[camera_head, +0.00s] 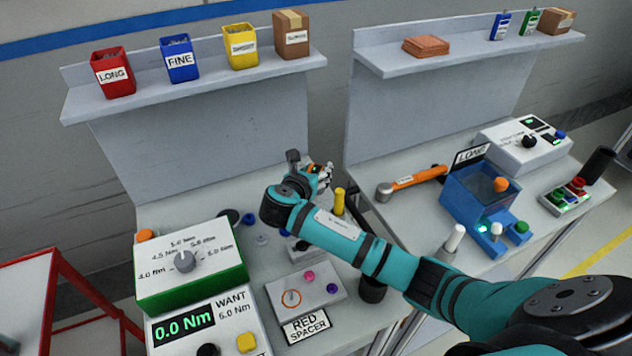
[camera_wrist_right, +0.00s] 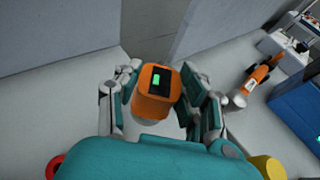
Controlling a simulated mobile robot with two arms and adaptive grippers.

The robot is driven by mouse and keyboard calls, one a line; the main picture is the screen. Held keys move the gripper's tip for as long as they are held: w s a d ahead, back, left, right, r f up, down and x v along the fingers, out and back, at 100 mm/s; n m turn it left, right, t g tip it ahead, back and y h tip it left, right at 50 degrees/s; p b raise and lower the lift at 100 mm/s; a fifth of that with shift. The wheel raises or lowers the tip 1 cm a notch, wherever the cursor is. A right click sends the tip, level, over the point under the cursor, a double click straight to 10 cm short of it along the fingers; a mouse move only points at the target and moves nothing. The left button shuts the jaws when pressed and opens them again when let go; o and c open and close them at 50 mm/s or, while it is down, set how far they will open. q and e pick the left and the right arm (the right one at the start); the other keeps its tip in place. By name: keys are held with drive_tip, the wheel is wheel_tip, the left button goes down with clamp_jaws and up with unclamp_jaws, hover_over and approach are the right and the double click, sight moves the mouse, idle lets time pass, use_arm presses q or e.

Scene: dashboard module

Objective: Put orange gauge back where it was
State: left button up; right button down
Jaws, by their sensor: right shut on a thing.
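The orange gauge (camera_wrist_right: 153,103) has a dark face with a lit green screen. It sits between the fingers of my right gripper (camera_wrist_right: 163,82), which is shut on it. In the head view my right gripper (camera_head: 324,174) is over the back of the left bench, near its back panel. Only a small orange part of the gauge (camera_head: 313,169) shows there; my gripper hides the rest. I cannot tell whether the gauge touches the bench. My left gripper is not in view.
A yellow post (camera_head: 339,201) stands just right of my gripper. The red spacer plate (camera_head: 305,288) and green dial box (camera_head: 190,265) are nearer the front. An orange-handled tool (camera_head: 415,178) and blue box (camera_head: 485,193) are on the right bench. Labelled bins line the shelf (camera_head: 200,75).

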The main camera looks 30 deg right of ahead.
drive_tip(key=shift+f, duration=0.45)
wheel_tip(320, 180, down, 2)
drive_tip(key=shift+f, duration=0.4)
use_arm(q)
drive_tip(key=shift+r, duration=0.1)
use_arm(e)
drive_tip(key=c, duration=0.8)
unclamp_jaws()
drive_tip(key=shift+f, duration=0.1)
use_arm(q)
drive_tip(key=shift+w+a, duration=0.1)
use_arm(e)
drive_tip(key=shift+o, duration=0.2)
